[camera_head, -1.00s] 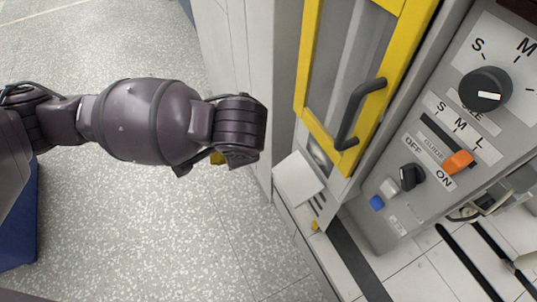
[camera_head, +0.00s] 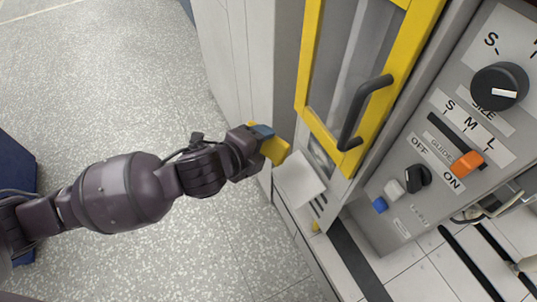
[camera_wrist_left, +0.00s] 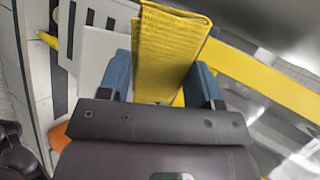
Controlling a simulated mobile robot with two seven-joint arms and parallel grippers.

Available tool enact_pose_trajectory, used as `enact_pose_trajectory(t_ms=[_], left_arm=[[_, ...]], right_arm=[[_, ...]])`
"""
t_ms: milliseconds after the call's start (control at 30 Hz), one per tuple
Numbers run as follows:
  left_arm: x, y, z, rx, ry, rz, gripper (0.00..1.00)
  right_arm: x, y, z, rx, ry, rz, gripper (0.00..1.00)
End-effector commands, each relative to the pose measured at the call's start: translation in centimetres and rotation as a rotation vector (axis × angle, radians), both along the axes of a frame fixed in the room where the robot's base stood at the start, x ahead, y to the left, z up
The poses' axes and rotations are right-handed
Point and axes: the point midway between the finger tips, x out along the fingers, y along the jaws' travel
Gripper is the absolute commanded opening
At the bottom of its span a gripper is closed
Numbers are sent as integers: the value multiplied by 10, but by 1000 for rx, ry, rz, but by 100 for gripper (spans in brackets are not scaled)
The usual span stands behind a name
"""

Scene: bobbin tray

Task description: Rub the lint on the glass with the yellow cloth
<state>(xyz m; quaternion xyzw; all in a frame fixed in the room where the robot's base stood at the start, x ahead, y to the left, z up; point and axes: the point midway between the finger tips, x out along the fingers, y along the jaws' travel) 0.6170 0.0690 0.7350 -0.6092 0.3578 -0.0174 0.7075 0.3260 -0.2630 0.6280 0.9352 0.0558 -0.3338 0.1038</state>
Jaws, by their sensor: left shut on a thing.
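My left gripper (camera_head: 262,140) is shut on the folded yellow cloth (camera_head: 276,151), just left of the machine's lower front. In the left wrist view the cloth (camera_wrist_left: 172,48) stands out between the blue fingers of the gripper (camera_wrist_left: 160,80). The cloth appears apart from the machine in the head view. A tall glass pane (camera_head: 347,55) sits in the yellow-framed door. A small window-like opening (camera_head: 321,158) shows below the door frame, right of the cloth. I cannot make out any lint on either. My right gripper is not in view.
The yellow door frame (camera_head: 311,60) carries a dark handle (camera_head: 364,110) that sticks out. A white plate (camera_head: 299,180) juts out below the cloth. A control panel with an orange slider (camera_head: 467,164) and knobs is at right. Open speckled floor (camera_head: 150,90) lies left.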

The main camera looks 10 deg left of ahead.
Motion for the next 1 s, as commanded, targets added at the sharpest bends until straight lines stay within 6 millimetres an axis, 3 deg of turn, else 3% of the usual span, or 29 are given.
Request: enact_pose_trajectory(t_ms=[600, 1000], left_arm=[[8, -15, -28, -229, -242, -384, 40], [1, -19, -43, -351, -358, -418, 40]], right_arm=[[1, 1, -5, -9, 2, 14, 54], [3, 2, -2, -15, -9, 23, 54]])
